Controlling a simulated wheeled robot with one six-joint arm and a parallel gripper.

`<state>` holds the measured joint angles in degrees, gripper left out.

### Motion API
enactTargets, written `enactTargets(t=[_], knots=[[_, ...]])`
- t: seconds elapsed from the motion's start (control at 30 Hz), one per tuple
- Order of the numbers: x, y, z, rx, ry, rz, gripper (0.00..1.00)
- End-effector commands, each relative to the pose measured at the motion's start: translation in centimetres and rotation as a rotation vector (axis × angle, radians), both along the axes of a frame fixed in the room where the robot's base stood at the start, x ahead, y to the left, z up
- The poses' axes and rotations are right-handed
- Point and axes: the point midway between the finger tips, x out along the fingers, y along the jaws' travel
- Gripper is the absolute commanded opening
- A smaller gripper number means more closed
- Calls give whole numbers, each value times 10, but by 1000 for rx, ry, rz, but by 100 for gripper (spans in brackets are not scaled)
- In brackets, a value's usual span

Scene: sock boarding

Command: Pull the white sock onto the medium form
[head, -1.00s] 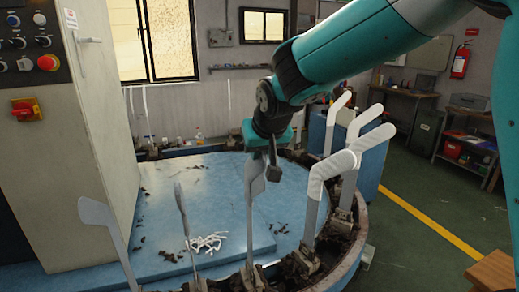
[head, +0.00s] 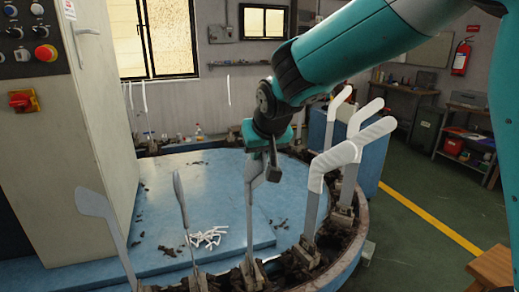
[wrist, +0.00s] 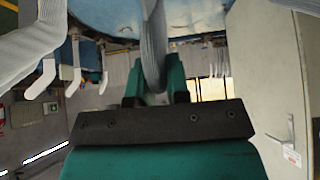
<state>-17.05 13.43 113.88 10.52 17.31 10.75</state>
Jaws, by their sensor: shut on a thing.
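My gripper (head: 268,160) points down at an upright form (head: 249,222) on the near rim of the round turntable (head: 345,262). Bare grey forms (head: 98,205) (head: 180,192) stand at the left. I cannot tell the medium size by sight.
White-covered forms (head: 338,157) (head: 377,105) stand close together at the right rim. A pile of white strips (head: 208,237) lies on the blue platform (head: 150,215). A grey control cabinet (head: 60,150) stands at the left. Green floor (head: 430,195) is open at the right.

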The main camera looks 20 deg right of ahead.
Motion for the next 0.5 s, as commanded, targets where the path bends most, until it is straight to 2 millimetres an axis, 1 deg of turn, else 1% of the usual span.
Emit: enactTargets(t=[0.5], knots=[[0,0,-14,0,0,0,3]])
